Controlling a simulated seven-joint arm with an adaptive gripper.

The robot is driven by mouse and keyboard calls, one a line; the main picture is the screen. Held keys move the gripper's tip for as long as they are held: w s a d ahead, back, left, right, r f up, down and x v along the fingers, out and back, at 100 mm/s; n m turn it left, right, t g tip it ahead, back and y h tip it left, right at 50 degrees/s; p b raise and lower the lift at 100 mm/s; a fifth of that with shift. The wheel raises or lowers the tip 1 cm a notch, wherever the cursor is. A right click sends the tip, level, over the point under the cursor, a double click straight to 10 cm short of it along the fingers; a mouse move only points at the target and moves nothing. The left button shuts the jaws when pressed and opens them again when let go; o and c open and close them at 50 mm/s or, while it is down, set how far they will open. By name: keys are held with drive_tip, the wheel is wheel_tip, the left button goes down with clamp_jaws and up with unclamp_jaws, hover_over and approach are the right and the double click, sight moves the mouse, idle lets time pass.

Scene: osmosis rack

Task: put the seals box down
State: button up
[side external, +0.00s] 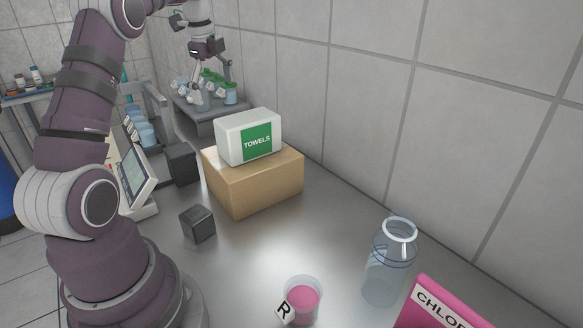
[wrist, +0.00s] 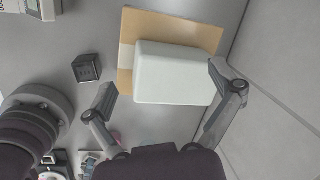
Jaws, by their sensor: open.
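I see no label reading "seals" in either view. A white box marked TOWELS (side external: 238,135) rests on a tan cardboard box (side external: 245,195) on the bench. In the wrist view the white box (wrist: 172,75) shows its plain top, over the cardboard box (wrist: 175,25). A small dark cube (side external: 198,225) stands on the bench left of it, also in the wrist view (wrist: 87,68). My gripper (wrist: 165,84) is open, its fingers wide apart and nothing held between them. The right finger overlaps the white box's edge in the picture; I cannot tell the height between them.
A clear bottle (side external: 388,265), a beaker of pink liquid (side external: 303,298) and a pink box (side external: 440,305) stand at the front right. A tiled wall (side external: 400,100) bounds the right. A screen (side external: 136,178) stands at the left. The bench middle is bare.

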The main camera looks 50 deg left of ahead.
drive_tip(key=d+r+n+t, duration=0.1)
drive_tip(key=d+r+n, duration=0.1)
drive_tip(key=d, duration=0.4)
drive_tip(key=d+r+n+t, duration=0.1)
drive_tip(key=d+r+n, duration=0.15)
drive_tip(key=d, duration=0.45)
drive_tip(key=s+d+f+n+t+h, duration=0.1)
drive_tip(key=s+d+f+n, duration=0.4)
drive_tip(key=s+d+n, duration=0.3)
drive_tip(key=d, duration=0.3)
drive_tip(key=shift+s+d+f+t+h, duration=0.25)
drive_tip(key=shift+f+t+h, duration=0.05)
drive_tip(key=shift+f+t, duration=0.1)
